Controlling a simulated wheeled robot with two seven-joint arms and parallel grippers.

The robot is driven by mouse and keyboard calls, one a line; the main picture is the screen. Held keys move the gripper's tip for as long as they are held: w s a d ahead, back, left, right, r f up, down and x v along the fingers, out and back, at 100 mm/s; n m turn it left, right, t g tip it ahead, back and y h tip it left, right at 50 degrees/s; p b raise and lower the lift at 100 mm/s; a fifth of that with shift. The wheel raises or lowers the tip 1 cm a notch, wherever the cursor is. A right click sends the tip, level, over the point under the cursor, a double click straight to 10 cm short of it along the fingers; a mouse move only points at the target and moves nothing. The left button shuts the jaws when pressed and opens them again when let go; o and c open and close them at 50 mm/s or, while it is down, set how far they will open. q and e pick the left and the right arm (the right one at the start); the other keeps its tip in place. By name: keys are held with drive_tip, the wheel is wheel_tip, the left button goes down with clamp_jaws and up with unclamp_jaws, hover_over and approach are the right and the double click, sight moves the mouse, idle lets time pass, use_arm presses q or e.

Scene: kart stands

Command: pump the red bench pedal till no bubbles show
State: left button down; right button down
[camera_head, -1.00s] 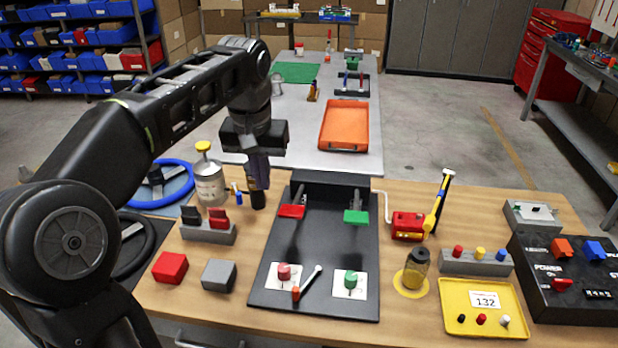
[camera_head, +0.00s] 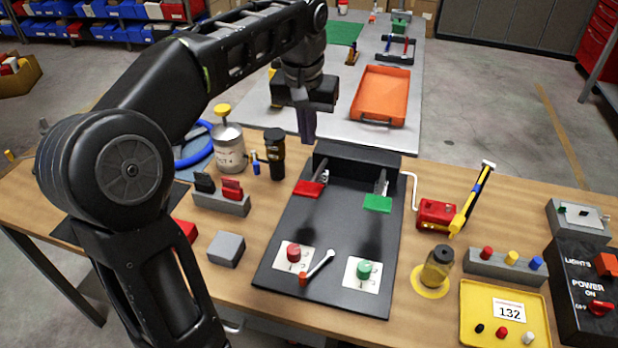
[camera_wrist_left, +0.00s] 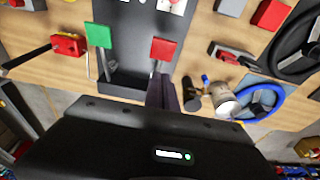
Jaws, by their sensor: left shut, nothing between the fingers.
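The red bench pedal (camera_head: 308,188) is hinged at the back left of a black board on the wooden bench; it also shows in the left wrist view (camera_wrist_left: 163,49). The green pedal (camera_head: 377,203) stands to its right. My left gripper (camera_head: 307,138) is shut and empty, pointing down above and behind the red pedal, apart from it. In the left wrist view its fingers (camera_wrist_left: 164,92) show below the red pedal. A clear bottle with amber liquid (camera_head: 437,266) stands on a yellow disc at right; I cannot make out bubbles. My right gripper is not in view.
Red and green knobs and a wrench (camera_head: 318,268) lie at the board's front. A red hand-crank box (camera_head: 436,213) stands at right.

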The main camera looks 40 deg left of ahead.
use_arm(q)
drive_tip(key=p, duration=0.1)
approach(309, 188)
drive_tip(key=f, duration=0.2)
drive_tip(key=w+f, duration=0.1)
drive_tip(key=f, duration=0.2)
drive_tip(key=shift+w+a, duration=0.15)
drive_tip(key=shift+a, duration=0.05)
drive_tip(key=shift+f, duration=0.55)
